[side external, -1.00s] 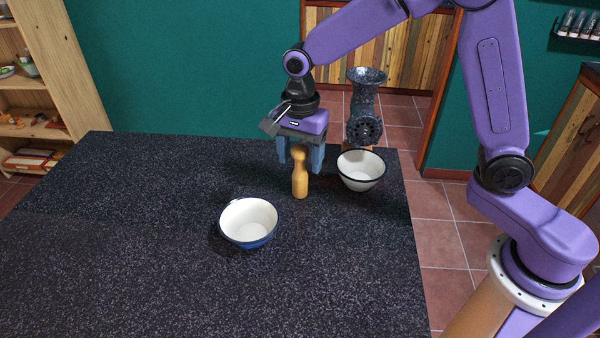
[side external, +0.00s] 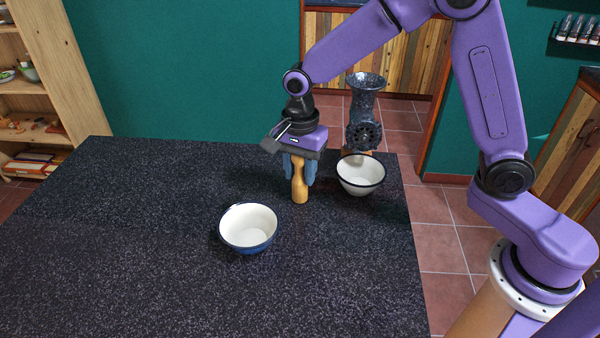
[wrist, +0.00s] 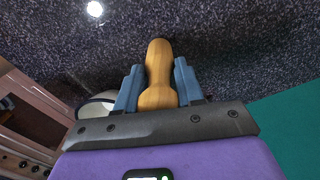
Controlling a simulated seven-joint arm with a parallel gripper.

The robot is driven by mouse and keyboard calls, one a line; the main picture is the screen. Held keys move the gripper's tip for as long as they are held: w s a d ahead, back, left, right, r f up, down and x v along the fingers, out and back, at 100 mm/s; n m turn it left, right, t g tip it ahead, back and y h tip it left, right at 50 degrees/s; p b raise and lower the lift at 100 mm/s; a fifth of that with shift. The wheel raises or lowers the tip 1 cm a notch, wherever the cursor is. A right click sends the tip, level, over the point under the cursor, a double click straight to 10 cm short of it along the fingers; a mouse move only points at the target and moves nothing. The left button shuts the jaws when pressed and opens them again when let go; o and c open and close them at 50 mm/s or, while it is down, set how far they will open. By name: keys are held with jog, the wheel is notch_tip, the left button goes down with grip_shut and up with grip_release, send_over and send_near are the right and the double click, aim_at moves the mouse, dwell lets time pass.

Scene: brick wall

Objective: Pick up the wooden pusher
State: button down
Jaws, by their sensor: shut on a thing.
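The wooden pusher (side external: 299,188) is a light brown, turned piece with a narrow neck. It stands upright on the dark speckled table (side external: 120,240), just left of the bowl beside the grinder. My gripper (side external: 299,172) points down over it, with its blue fingers on either side of the upper part. In the wrist view the pusher (wrist: 159,70) lies between the two fingers (wrist: 158,88). The gripper is shut on it. The pusher's top is partly hidden by the fingers. Its base appears to be at table height.
A white bowl with a dark rim (side external: 361,176) stands close to the right of my gripper. A blue and white bowl (side external: 248,228) stands nearer, to the left. A dark speckled grinder (side external: 364,112) stands behind. The table's left side is clear.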

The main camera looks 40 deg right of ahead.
jog(key=shift+r, duration=0.55)
notch_tip(320, 180, up, 2)
jog(key=shift+r, duration=0.2)
jog(key=s+d+r, duration=0.5)
jog(key=s+r, duration=0.4)
jog(key=s, duration=0.4)
jog(key=shift+r, duration=0.25)
